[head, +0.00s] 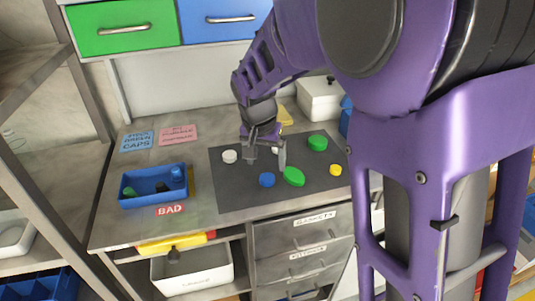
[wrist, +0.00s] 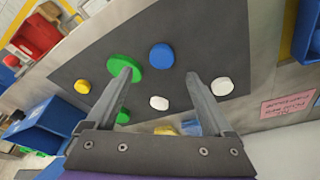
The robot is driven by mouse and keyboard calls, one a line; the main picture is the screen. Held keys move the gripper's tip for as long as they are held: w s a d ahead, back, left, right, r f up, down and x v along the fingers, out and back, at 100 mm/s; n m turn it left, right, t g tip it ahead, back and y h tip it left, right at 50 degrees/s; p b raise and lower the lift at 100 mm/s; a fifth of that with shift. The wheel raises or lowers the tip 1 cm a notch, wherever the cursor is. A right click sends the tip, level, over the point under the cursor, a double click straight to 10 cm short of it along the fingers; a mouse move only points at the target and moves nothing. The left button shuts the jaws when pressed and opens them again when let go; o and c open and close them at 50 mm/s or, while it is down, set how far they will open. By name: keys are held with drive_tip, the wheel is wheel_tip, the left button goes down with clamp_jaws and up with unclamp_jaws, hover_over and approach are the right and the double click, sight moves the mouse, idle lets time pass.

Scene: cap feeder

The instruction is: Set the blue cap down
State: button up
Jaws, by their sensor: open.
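The blue cap (head: 266,180) lies flat on the dark grey mat (head: 235,195), near the mat's front part. It also shows in the wrist view (wrist: 162,56), beyond my fingertips and apart from them. My gripper (head: 266,161) is open above the mat, behind the blue cap in the head view. In the wrist view my gripper (wrist: 158,76) has its fingers spread wide, with nothing held. A white cap (wrist: 159,102) lies below, between the fingers. The left finger overlaps a large green cap (wrist: 123,64) in that view; I cannot tell whether they touch.
Another white cap (head: 230,156), green caps (head: 293,177) (head: 317,143) and a yellow cap (head: 335,169) are on the mat. A blue bin (head: 150,200) with items stands left, behind a red BAD label (head: 170,210). The mat's front left is clear.

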sight(267, 177)
drive_tip(key=b+x, duration=0.1)
drive_tip(key=x, duration=0.5)
drive_tip(key=shift+a+f, duration=0.15)
drive_tip(key=shift+f, duration=0.15)
clamp_jaws()
